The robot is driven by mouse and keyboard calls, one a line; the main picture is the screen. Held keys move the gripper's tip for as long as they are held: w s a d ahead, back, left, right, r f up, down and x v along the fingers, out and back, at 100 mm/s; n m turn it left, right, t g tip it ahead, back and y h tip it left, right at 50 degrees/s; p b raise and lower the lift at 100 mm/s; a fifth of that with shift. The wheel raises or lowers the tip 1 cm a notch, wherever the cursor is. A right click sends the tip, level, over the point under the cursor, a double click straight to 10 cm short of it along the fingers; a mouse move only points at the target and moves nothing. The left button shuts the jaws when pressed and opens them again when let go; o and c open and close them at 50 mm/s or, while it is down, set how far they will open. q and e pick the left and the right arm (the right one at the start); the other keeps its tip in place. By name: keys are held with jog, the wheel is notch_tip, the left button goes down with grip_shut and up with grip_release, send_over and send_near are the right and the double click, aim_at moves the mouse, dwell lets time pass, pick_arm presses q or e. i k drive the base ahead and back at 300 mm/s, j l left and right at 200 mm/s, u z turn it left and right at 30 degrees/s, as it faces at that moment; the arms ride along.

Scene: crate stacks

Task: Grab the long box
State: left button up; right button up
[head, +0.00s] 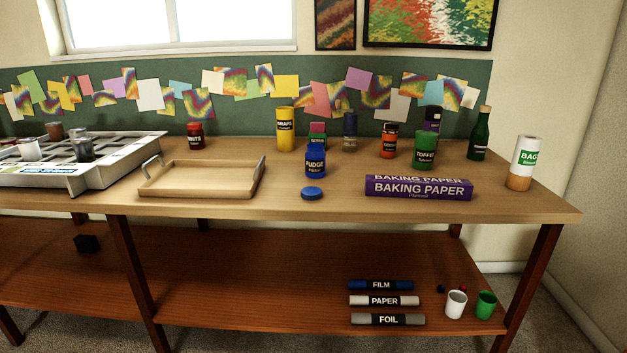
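A long purple box (418,188) labelled "BAKING PAPER" lies on the wooden table top, right of the middle and close to the front edge. Its long side faces me and its top face also shows. Nothing covers it. Neither of my grippers shows in the head view.
A blue "FUDGE" jar (315,162) and a blue lid (312,193) stand left of the box. A green jar (425,151) is behind it. A wooden tray (198,192) is further left. The lower shelf (250,285) holds FILM, PAPER and FOIL rolls.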

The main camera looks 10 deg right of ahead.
aim_at(375, 185)
jog(key=i+j, duration=0.1)
jog(key=i, duration=0.3)
jog(key=i+j+z, duration=0.15)
jog(key=i, duration=0.25)
jog(key=i+j+z, duration=0.1)
jog(key=i+j, duration=0.15)
jog(key=j, duration=0.15)
jog(key=i+j+z, duration=0.1)
jog(key=i+j, duration=0.15)
jog(key=j, duration=0.2)
jog(key=i+j, duration=0.1)
jog(key=j, duration=0.35)
jog(key=i+j+z, duration=0.1)
jog(key=j, duration=0.9)
jog(key=i+l+z, duration=0.1)
jog(key=z, duration=0.15)
jog(key=k+j+z, duration=0.1)
jog(key=z, duration=1.25)
